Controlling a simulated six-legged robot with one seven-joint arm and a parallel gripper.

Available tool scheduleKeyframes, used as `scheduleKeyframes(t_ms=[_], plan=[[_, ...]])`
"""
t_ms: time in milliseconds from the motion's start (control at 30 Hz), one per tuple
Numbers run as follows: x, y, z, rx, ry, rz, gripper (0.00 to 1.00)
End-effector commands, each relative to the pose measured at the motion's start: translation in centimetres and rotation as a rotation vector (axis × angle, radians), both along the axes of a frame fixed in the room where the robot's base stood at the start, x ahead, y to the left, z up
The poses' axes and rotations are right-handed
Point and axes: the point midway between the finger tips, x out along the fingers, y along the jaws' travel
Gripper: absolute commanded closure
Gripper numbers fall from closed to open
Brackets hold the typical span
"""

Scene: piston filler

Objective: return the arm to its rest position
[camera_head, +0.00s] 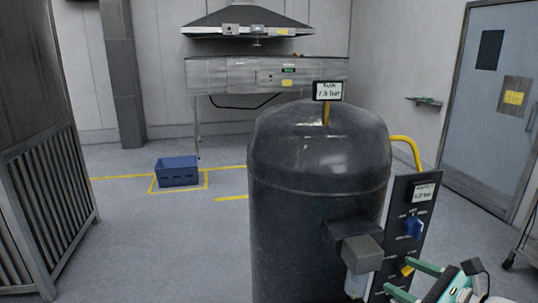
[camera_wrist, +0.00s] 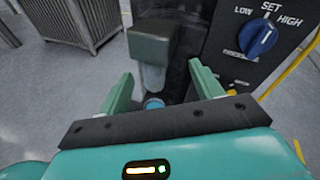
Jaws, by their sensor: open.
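My gripper (camera_head: 397,276) is at the lower right of the head view, in front of the control panel (camera_head: 407,200) beside a dark tank (camera_head: 300,215). Its two green fingers are apart and nothing shows held between them. In the wrist view my gripper (camera_wrist: 160,75) is also open. Beyond its fingers is a grey box (camera_wrist: 150,45) with a clear bowl below it, and a small blue part (camera_wrist: 153,102) shows low between the fingers. Whether the fingers touch anything is hard to tell. A blue dial (camera_wrist: 258,37) marked LOW, SET, HIGH is to the right of the fingers.
The tank has a pressure display (camera_head: 327,91) on top and a yellow pipe (camera_head: 408,147) to the panel. A blue crate (camera_head: 177,172) stands on the floor within yellow lines. A slatted cabinet (camera_head: 45,205) is left, a door (camera_head: 490,110) right. The floor between cabinet and tank is clear.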

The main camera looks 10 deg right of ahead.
Motion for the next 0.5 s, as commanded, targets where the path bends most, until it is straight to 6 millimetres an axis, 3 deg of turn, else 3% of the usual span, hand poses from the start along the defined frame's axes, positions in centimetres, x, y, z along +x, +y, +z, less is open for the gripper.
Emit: scheduleKeyframes(t_ms=[33,200,333,500], plan=[[0.5,3.7,-0.2,-0.112,0.030,0.128,0.35],[-0.6,12.2,-2.2,-0.507,0.095,0.508,0.35],[-2.6,16.8,-3.5,-0.868,0.087,0.813,0.35],[-5.2,19.9,-4.2,-1.392,-0.007,1.186,0.35]])
